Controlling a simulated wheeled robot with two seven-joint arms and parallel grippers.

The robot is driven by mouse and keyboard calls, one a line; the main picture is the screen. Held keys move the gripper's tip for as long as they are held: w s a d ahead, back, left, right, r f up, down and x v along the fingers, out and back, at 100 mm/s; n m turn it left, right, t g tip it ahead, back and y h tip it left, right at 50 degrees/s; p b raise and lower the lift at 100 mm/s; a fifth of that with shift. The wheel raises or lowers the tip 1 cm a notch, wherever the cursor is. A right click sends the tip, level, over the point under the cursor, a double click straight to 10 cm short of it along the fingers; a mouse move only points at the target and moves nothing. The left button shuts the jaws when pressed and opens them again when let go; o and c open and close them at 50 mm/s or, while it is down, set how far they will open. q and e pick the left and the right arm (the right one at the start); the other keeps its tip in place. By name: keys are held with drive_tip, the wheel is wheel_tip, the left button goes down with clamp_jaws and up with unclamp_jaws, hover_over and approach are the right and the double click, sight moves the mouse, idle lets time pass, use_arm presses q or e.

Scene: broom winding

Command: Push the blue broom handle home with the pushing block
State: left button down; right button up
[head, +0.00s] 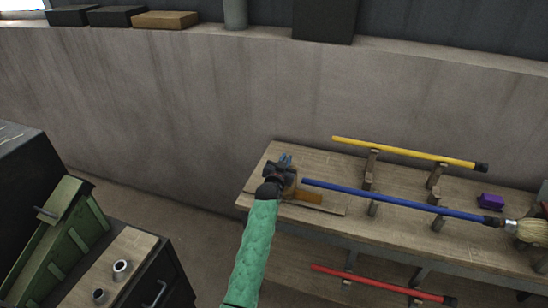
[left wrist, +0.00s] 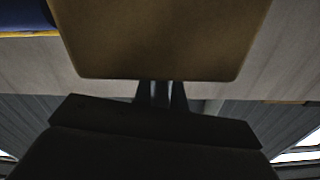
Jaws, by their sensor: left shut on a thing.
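The blue broom handle (head: 400,200) lies across wooden supports on the workbench, its free left end close to my left gripper. Its right end meets a metal collar at the straw broom head (head: 531,231); how deep it sits there is too small to tell. My left gripper (head: 283,168) is at the bench's left end, just left of the handle's free end. In the left wrist view its fingers are shut on a brown pushing block (left wrist: 160,40). I cannot tell whether block and handle touch. A blue shape (left wrist: 25,16) at upper left looks like the handle. My right gripper is not in view.
A yellow handle (head: 405,151) rests on supports behind the blue one. A red handle (head: 370,284) lies lower, in front. A purple object (head: 490,202) sits at the bench's right. A green crate (head: 62,240) and cabinet stand at left. The wall is behind the bench.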

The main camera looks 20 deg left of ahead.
use_arm(q)
drive_tip(key=shift+d, duration=0.7)
drive_tip(key=shift+a, duration=0.3)
drive_tip(key=c, duration=1.5)
unclamp_jaws()
drive_tip(key=shift+o, duration=0.2)
drive_tip(key=shift+d, duration=0.1)
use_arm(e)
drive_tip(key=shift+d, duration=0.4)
